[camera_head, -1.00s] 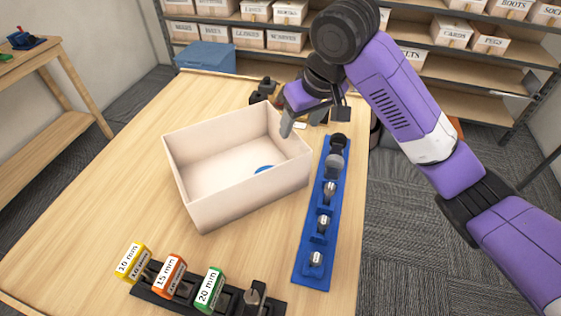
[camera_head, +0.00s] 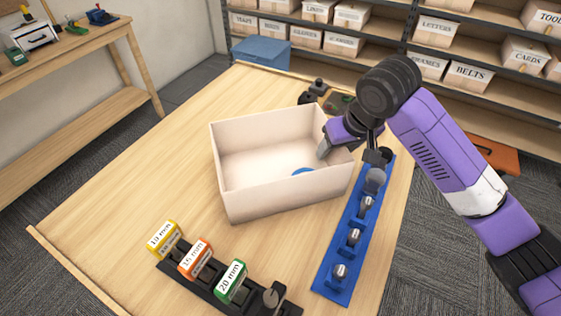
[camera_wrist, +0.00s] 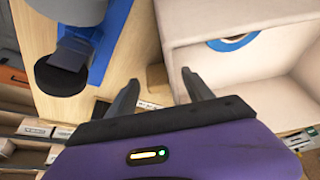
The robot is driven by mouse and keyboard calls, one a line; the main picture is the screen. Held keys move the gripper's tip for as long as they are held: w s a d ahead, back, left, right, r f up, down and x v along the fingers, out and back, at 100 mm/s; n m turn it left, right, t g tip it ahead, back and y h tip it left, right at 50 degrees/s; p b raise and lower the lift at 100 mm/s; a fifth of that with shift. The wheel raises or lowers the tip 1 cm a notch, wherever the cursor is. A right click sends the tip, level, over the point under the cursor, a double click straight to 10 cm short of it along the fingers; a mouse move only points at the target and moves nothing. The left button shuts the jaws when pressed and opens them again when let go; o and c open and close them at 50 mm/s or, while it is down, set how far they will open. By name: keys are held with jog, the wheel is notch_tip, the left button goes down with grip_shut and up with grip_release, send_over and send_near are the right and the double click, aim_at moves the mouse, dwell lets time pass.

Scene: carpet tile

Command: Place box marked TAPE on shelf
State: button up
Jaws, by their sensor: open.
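An open cream box (camera_head: 275,193) stands on the wooden table, with part of a blue round thing (camera_head: 303,171) inside. No TAPE marking is readable on its visible sides. My gripper (camera_head: 324,148) is at the box's right far side, by the wall. In the wrist view my gripper (camera_wrist: 160,92) has its fingers apart with nothing held between them. The right finger is close to the box's wall (camera_wrist: 172,65); I cannot tell whether they touch. The shelf (camera_head: 505,107) stands behind the table and carries several labelled boxes, with bare stretches of board at the right.
A blue rack (camera_head: 329,286) with several tools lies right of the box. A black holder (camera_head: 205,290) with 10, 15 and 20 mm blocks is at the front. A blue bin (camera_head: 262,53) is behind the table. A workbench (camera_head: 85,60) stands at left.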

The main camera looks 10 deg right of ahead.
grip_shut()
dwell(0.4)
